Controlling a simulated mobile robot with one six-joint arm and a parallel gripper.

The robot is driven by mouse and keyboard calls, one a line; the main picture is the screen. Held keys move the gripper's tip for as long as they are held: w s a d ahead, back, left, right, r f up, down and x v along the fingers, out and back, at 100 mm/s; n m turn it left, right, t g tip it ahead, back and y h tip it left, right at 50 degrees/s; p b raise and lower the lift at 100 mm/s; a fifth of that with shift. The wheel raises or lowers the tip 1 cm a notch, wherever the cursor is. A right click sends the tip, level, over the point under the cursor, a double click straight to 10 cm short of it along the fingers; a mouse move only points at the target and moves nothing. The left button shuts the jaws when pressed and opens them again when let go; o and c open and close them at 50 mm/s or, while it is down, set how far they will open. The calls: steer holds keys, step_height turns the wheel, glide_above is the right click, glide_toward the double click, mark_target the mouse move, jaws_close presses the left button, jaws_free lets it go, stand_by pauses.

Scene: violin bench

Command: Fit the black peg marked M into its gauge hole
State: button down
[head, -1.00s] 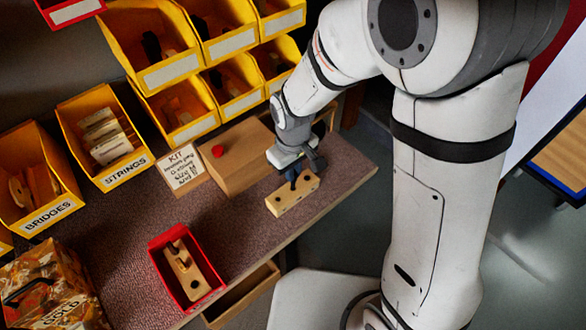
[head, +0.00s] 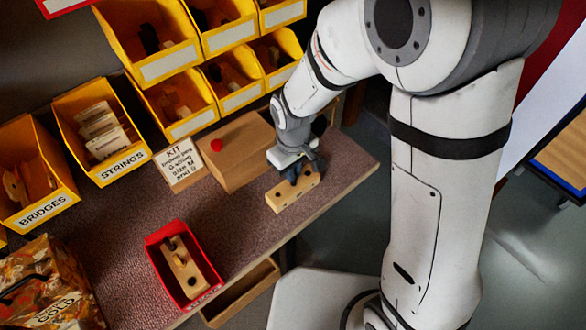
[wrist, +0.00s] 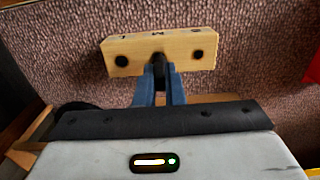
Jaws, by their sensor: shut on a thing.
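The pale wooden gauge block (head: 281,202) lies near the right end of the bench. In the wrist view the block (wrist: 185,54) shows a dark hole near each end and letters along its far face, M in the middle. My gripper (head: 297,176) is right over the block's middle. In the wrist view my blue fingers (wrist: 160,76) are shut on a black peg (wrist: 159,62) at the middle hole. The peg hides that hole, and I cannot tell how deep the tip sits. The peg's own marking is not visible.
A wooden box with a red knob (head: 231,160) and a KIT card (head: 180,165) stand behind the block. A red tray (head: 153,253) holding a wooden piece is at the front. Yellow bins (head: 113,166) line the back. An open drawer (head: 240,304) juts below the bench edge.

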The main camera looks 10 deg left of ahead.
steer(key=shift+f+b, duration=0.75)
steer(key=shift+f, duration=0.25)
steer(key=c, duration=1.5)
jaws_free()
steer(key=shift+r, duration=0.1)
steer(key=shift+o, duration=0.2)
steer(key=shift+r, duration=0.1)
step_height(320, 180, up, 8)
steer(key=shift+f, duration=0.2)
steer(key=s+d+r+m+t, duration=0.1)
steer(key=s+d+r+m, duration=0.1)
steer(key=d, duration=0.5)
steer(key=s+d+r+m, duration=0.3)
steer(key=d+r+m, duration=0.1)
steer(key=d, duration=0.4)
steer(key=s+d+r+m+t, duration=0.1)
steer(key=s+d+r+m, duration=0.1)
steer(key=d, duration=0.5)
step_height(320, 180, up, 2)
steer(key=shift+s+d+r+m+t+p, duration=0.25)
steer(key=shift+d+m+t+p, duration=0.1)
steer(key=shift+m, duration=0.55)
